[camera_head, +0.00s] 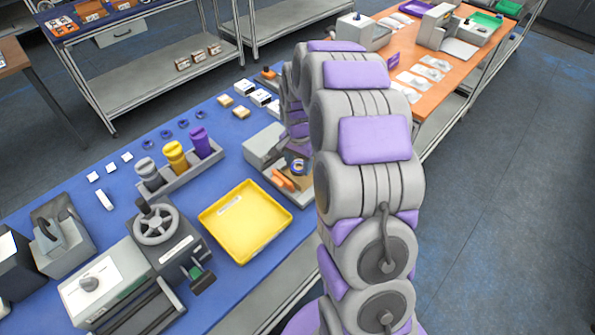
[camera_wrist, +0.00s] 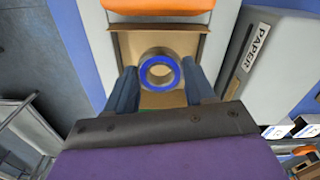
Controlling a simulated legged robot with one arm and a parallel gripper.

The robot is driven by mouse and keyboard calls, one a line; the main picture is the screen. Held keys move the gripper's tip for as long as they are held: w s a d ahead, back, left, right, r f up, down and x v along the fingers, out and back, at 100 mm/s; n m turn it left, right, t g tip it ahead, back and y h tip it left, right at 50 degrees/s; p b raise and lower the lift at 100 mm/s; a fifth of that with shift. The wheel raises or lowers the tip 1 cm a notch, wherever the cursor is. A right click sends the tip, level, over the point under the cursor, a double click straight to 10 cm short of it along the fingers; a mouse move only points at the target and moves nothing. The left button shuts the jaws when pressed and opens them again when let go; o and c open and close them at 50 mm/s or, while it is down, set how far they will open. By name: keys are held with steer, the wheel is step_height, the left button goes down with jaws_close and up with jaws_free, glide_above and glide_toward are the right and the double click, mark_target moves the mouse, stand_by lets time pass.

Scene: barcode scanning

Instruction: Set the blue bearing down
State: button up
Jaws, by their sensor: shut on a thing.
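The blue bearing (camera_wrist: 146,73) is a ring with a bright blue rim and a pale metal centre. In the wrist view it sits between the two dark fingers of my gripper (camera_wrist: 158,70), which is shut on it. Behind it is a tan, box-like recess (camera_wrist: 130,50) of a grey device, with an orange part (camera_wrist: 160,5) at the top. I cannot tell whether the bearing touches the recess. In the head view the bearing (camera_head: 298,167) shows as a small blue ring at the device (camera_head: 264,147), beside my arm; my gripper is mostly hidden there.
A grey box labelled PAPER (camera_wrist: 265,65) stands close on the right in the wrist view. In the head view, a yellow tray (camera_head: 245,222) lies on the blue bench, left of the device. Several blue rings (camera_head: 167,134) lie farther back. A rack (camera_head: 180,170) holds coloured cylinders.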

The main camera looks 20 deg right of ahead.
mark_target(302, 164)
steer(key=shift+w+d+f, duration=0.2)
steer(key=shift+d+f, duration=0.05)
steer(key=shift+d, duration=0.1)
steer(key=f, duration=0.1)
steer(key=d+f+b, duration=0.1)
steer(key=f, duration=0.1)
steer(key=shift+d+f, duration=0.15)
steer(key=shift+d, duration=0.05)
steer(key=shift+a, duration=0.85)
steer(key=o, duration=1.2)
steer(key=shift+d, duration=0.35)
steer(key=shift+o, duration=0.2)
steer(key=shift+d, duration=0.35)
